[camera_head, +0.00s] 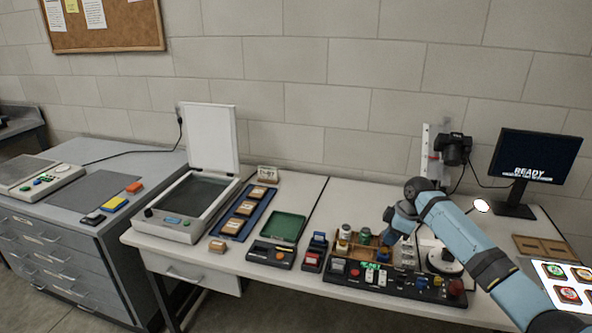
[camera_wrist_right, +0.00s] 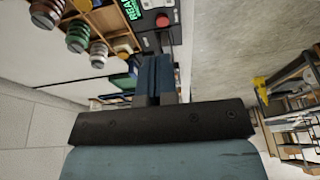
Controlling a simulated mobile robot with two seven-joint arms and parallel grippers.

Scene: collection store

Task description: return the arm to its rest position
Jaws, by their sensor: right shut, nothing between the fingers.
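My right arm (camera_head: 460,225) comes in from the lower right, light blue with dark joints, and reaches over the right part of the white bench (camera_head: 330,215). Its gripper (camera_head: 390,215) points down near the small jars and the control panel; the arm partly hides the fingertips. In the wrist view the right gripper (camera_wrist_right: 156,62) shows its blue fingers together with nothing between them. My left gripper is not in view.
A camera on a stand (camera_head: 453,149) and a monitor (camera_head: 538,158) stand behind the arm. An open scanner (camera_head: 187,205), a blue tray (camera_head: 230,226) and a green tray (camera_head: 289,226) are farther left.

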